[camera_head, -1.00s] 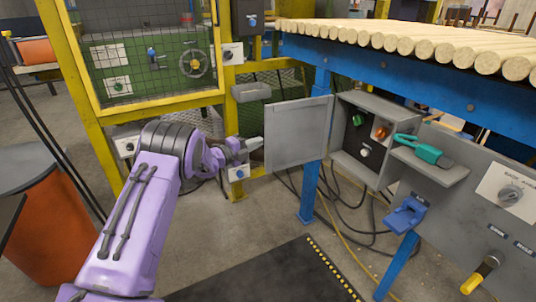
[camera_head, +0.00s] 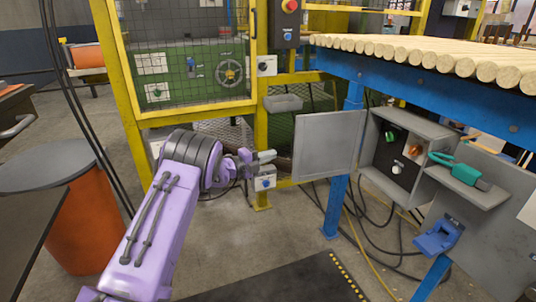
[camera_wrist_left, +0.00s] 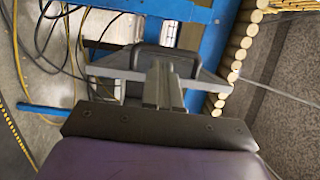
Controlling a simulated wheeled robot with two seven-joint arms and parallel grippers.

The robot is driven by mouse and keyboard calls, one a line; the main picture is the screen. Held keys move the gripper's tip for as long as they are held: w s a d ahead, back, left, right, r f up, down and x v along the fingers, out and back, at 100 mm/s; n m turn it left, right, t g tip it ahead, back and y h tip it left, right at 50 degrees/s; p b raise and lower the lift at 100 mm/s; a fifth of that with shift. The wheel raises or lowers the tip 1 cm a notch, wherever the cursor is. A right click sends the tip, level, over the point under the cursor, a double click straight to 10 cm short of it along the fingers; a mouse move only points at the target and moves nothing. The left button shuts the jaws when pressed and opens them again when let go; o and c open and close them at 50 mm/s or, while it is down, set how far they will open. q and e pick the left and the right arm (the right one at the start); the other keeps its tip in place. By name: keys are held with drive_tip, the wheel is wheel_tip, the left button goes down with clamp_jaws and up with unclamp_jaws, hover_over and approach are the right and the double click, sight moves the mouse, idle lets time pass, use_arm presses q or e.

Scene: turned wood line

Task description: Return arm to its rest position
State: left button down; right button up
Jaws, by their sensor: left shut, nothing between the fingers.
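My left arm (camera_head: 155,235) is purple and reaches in from the bottom left of the head view. My left gripper (camera_head: 268,157) is shut and empty, in front of the yellow post and left of the open grey door of the control box. In the left wrist view the shut fingers (camera_wrist_left: 165,85) point at the blue frame, with nothing between them. My right gripper is in neither view.
The open control box (camera_head: 395,150) has a green and an orange knob, and its door (camera_head: 327,145) stands open. A teal tool (camera_head: 462,172) lies on a grey shelf. An orange drum (camera_head: 55,225) stands left. Wooden rods (camera_head: 420,55) lie on the blue frame.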

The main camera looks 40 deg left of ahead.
use_arm(q)
drive_tip(key=s+d+f+n+g+y, duration=0.1)
drive_tip(key=s+f+n+y, duration=0.35)
drive_tip(key=f+n, duration=0.45)
drive_tip(key=s+d+f+n+g+y, duration=0.1)
drive_tip(key=s+f+n+y, duration=0.45)
drive_tip(key=n, duration=0.55)
drive_tip(key=s+d+f+n+g, duration=0.45)
drive_tip(key=s+f, duration=0.35)
drive_tip(key=s, duration=0.3)
drive_tip(key=s+d+f+n+g, duration=0.5)
drive_tip(key=s+f, duration=0.3)
drive_tip(key=s, duration=0.3)
drive_tip(key=s+d+f+g, duration=0.1)
drive_tip(key=s+d, duration=0.3)
drive_tip(key=s, duration=0.4)
drive_tip(key=s+d+f+g, duration=0.2)
drive_tip(key=s+d, duration=0.2)
drive_tip(key=s, duration=0.4)
wheel_tip(320, 180, up, 22)
drive_tip(key=w+p, duration=0.1)
drive_tip(key=p, duration=2)
drive_tip(key=shift+a+m+h+p, duration=0.2)
drive_tip(key=shift+m+h+p, duration=0.1)
drive_tip(key=shift+m+p, duration=0.05)
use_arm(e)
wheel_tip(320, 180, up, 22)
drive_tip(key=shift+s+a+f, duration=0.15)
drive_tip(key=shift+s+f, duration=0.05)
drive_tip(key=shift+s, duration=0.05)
